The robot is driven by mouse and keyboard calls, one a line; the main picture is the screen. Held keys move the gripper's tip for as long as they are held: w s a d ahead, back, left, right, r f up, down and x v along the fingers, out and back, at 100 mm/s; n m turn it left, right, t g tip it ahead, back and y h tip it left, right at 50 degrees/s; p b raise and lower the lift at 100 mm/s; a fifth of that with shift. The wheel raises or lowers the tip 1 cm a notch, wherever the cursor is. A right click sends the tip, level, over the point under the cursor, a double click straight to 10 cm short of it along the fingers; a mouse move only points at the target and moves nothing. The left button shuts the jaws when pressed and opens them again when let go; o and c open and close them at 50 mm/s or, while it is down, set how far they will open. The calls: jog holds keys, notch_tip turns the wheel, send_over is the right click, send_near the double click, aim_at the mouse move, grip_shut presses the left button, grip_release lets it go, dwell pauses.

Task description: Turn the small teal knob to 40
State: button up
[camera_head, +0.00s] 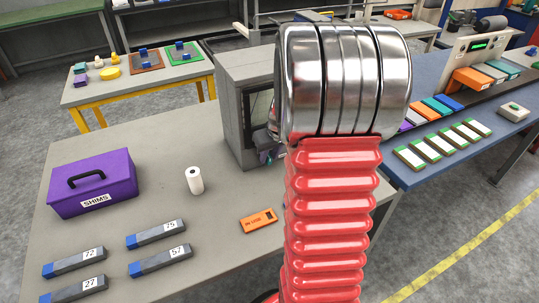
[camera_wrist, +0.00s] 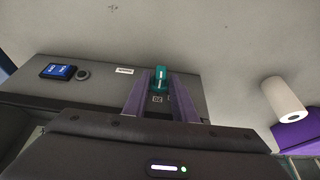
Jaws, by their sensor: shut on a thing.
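The small teal knob (camera_wrist: 161,78) shows in the wrist view on the grey face of the press. A white line runs along it, close to upright in the picture. A small dark number plate (camera_wrist: 158,99) sits just below it, too small to read surely. My gripper (camera_wrist: 161,88) has its two purple fingers on either side of the knob and is shut on it. In the head view the grey press (camera_head: 236,95) stands on the table, and my red and silver arm hides its right part. The knob is hidden there.
In the wrist view a blue display (camera_wrist: 58,71) and a round dark button (camera_wrist: 83,73) sit left of the knob. In the head view a white roll (camera_head: 194,181), a purple SHIMS box (camera_head: 93,184), an orange tag (camera_head: 258,221) and several numbered bars share the grey table.

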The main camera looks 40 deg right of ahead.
jog(key=shift+d+y, duration=0.2)
jog(key=shift+y, duration=0.4)
jog(key=y, duration=0.1)
jog(key=d+m+t+y, duration=0.1)
jog(key=y, duration=0.1)
jog(key=shift+s+f+t, duration=0.2)
jog(key=shift+t, duration=0.1)
jog(key=shift+s+d+f+m+t+y, duration=0.15)
jog(key=shift+t+y, duration=0.1)
jog(key=shift+y, duration=0.35)
jog(key=shift+w+d+f+m+t+y, duration=0.1)
jog(key=shift+m+t+y, duration=0.1)
jog(key=shift+y, duration=0.4)
jog(key=shift+s+d+f+m+t+y, duration=0.15)
jog(key=shift+t+y, duration=0.1)
jog(key=shift+y, duration=0.35)
jog(key=shift+w+a+r, duration=0.1)
jog(key=o, duration=0.7)
jog(key=shift+o, duration=0.4)
jog(key=v, duration=1.3)
jog(key=shift+s+d, duration=0.25)
jog(key=shift+d, duration=0.1)
